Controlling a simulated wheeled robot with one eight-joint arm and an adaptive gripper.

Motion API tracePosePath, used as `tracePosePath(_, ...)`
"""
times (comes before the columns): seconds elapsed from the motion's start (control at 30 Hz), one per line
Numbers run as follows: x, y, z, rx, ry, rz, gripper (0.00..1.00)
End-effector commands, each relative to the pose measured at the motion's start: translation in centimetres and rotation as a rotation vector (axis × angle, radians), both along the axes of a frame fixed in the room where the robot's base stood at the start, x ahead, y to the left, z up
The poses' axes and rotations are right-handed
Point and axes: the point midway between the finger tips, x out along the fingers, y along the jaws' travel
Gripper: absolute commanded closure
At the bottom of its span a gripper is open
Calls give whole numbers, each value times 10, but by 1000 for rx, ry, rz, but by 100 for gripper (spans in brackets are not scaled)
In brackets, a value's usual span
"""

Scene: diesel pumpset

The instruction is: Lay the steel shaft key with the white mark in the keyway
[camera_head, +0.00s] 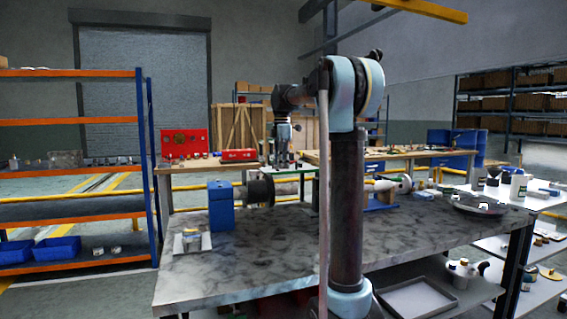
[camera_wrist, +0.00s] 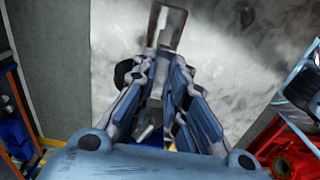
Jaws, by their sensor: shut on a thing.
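My gripper (camera_head: 284,162) hangs pointing down above and a little right of the dark round coupling on the shaft line (camera_head: 261,191). In the wrist view my gripper (camera_wrist: 165,40) has its fingers close together, shut on a small grey piece, the steel shaft key (camera_wrist: 171,9), at the fingertips. Its white mark cannot be made out for certain. The pale marbled bench top (camera_wrist: 225,60) shows beyond the fingertips. The keyway cannot be made out in either view, and the key is too small to see in the head view.
A blue block (camera_head: 221,206) stands at the left end of the shaft line. A small tray (camera_head: 206,241) with pieces lies at the bench's left front. The bench top (camera_head: 260,255) is clear in front of the shaft line. A dark round dish (camera_head: 479,206) lies at the right.

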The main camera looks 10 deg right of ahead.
Motion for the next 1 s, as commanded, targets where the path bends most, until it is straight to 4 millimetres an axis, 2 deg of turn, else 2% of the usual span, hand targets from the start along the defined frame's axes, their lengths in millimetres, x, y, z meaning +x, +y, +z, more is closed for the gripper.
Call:
tracePosePath(0.5,0,-6,-39,0,0,-8,100)
tracePosePath(1.0,0,-6,-46,0,0,-7,100)
